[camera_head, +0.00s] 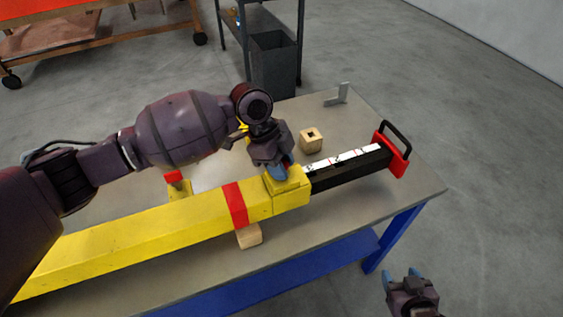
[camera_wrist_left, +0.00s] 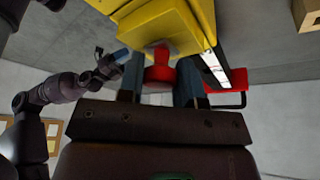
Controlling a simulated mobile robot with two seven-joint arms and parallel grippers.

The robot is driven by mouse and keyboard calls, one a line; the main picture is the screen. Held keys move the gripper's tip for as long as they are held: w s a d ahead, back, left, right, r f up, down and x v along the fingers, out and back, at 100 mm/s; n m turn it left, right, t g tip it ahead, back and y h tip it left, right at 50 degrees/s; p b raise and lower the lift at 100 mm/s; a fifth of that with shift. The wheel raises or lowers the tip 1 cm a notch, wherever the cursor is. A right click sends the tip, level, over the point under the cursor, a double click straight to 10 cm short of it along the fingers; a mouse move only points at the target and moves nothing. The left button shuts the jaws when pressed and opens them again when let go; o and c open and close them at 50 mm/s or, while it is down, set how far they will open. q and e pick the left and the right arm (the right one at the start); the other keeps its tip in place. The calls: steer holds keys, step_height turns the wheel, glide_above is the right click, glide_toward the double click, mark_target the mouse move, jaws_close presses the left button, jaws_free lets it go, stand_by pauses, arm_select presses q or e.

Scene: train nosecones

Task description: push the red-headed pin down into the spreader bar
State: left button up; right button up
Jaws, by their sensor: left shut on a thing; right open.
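The yellow spreader bar (camera_head: 150,227) lies across the table, with a black inner bar (camera_head: 345,172) reaching out of its right end. My left gripper (camera_head: 280,172) points down at the yellow collar (camera_head: 292,190) near that end and hides the pin in the head view. In the left wrist view, the red-headed pin (camera_wrist_left: 158,74) is between the fingers of my left gripper (camera_wrist_left: 160,85), which is shut on it. My right gripper (camera_head: 412,276) is open and empty, off the table's front right.
A wooden block with a hole (camera_head: 311,139) and a grey bracket (camera_head: 338,96) stand behind the bar. A red-topped piece on a yellow base (camera_head: 173,177) is behind its left part. A wooden support (camera_head: 249,235) is under the bar. A red end plate with black handle (camera_head: 394,150) is at right.

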arm_select(q)
steer(key=shift+f, duration=0.1)
steer(key=o, duration=1)
steer(key=v, duration=1)
steer(key=shift+a+r, duration=0.15)
steer(key=shift+r, duration=0.25)
